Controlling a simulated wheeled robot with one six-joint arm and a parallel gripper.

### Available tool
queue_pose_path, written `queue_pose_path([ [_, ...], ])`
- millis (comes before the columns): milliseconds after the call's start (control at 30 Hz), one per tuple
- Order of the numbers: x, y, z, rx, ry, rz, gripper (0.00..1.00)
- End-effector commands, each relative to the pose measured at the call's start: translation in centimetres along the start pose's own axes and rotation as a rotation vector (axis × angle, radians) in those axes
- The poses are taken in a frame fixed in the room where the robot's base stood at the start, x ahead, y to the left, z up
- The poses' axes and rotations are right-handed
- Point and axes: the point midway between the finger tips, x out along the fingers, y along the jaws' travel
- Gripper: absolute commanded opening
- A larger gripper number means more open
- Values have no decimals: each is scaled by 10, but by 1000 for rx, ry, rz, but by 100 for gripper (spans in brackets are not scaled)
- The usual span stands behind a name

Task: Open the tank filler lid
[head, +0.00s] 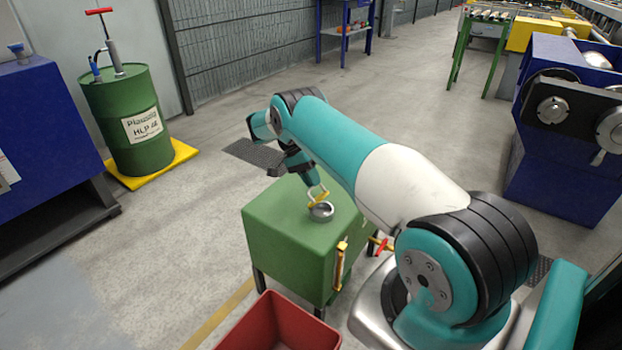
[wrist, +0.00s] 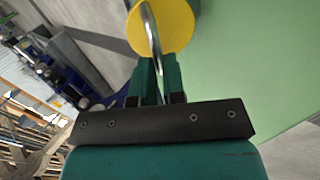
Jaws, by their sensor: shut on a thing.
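The green tank (head: 285,240) stands on legs in front of me. A round grey filler neck (head: 321,211) is on its top, with a dark inside showing. The yellow lid (head: 318,198) is tilted up at the neck's far side, apart from its rim in part; its hinge is too small to tell. In the wrist view the lid is a yellow disc (wrist: 172,27) with a bent metal handle (wrist: 153,42) on it. My gripper (wrist: 159,68) is shut on this handle. The gripper (head: 315,183) also shows above the tank in the head view, its fingertips small there.
A brass sight gauge (head: 341,264) and a red-handled valve (head: 381,246) stick out from the tank's side. A red bin (head: 277,322) stands in front. A green drum (head: 125,115) with a pump stands at left. Open floor lies behind the tank.

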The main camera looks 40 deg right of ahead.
Motion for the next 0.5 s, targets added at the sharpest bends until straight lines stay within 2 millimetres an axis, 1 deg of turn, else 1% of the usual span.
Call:
queue_pose_path([
  [33, 3, -1, 5, -9, -14, 9, 0],
  [133, 3, 0, 5, -9, -15, 8, 0],
  [167, 3, 0, 5, -9, -16, 9, 17],
  [200, 3, 0, 4, -7, -16, 8, 26],
  [233, 4, 0, 3, -5, -15, 8, 33],
  [267, 4, 1, 2, -4, -15, 8, 36],
  [500, 3, 2, 0, 0, -13, 5, 36],
])
